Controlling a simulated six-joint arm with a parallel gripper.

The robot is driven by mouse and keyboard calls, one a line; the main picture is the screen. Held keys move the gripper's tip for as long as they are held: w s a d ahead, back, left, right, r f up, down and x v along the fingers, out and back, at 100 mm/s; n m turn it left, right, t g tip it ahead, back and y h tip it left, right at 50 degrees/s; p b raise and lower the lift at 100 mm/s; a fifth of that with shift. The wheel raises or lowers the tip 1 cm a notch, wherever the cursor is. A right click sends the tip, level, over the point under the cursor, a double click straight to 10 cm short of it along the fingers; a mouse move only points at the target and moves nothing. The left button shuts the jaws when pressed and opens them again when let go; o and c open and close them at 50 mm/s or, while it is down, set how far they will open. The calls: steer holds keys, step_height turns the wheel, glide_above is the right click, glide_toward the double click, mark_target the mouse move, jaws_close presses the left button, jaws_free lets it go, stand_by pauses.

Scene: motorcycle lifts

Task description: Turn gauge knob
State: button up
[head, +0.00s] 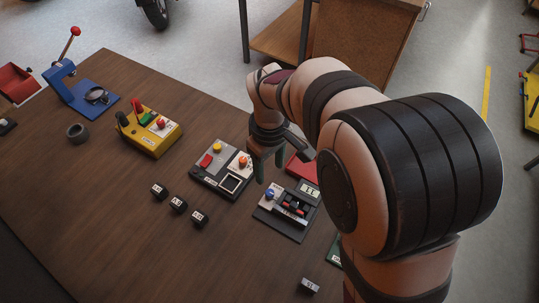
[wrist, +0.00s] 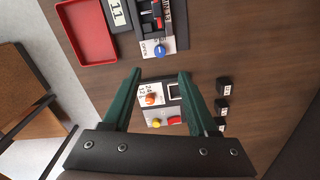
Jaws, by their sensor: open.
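A blue knob (head: 270,195) sits on a dark panel (head: 276,224) beside a small numeric display (head: 309,189). An orange knob (head: 243,160) stands on a grey panel (head: 222,164) with a red and a yellow button and a dark square window. I cannot tell from the pictures which knob is the gauge knob. My gripper (head: 266,163) is open and empty, above and near the grey panel. In the wrist view my green fingers (wrist: 160,73) are spread; the orange knob (wrist: 151,99) shows between them, and the blue knob (wrist: 160,51) shows beyond the tips.
A red tray (head: 302,168) lies beside the dark panel, partly hidden by my arm. Several small black blocks (head: 178,204) lie on the table's near side. A yellow box (head: 155,138) with levers and a blue press (head: 82,94) stand at left. The wooden table (head: 110,200) has bare room at left.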

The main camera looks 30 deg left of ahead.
step_height(320, 180, up, 5)
steer(key=shift+f, duration=0.2)
steer(key=s+d+r+m+y, duration=0.1)
steer(key=s+d+r+m, duration=0.15)
steer(key=d+m, duration=0.55)
steer(key=s+d+r+m, duration=0.2)
steer(key=d+r+m, duration=0.15)
steer(key=d, duration=0.75)
steer(key=s+d+f+m, duration=0.2)
steer(key=s+d+m, duration=0.4)
steer(key=s+m, duration=0.3)
steer(key=shift+s+d+f+y, duration=0.2)
steer(key=shift+s+f+y, duration=0.1)
steer(key=shift+f+y, duration=0.1)
steer(key=shift+r, duration=0.1)
stand_by(0.3)
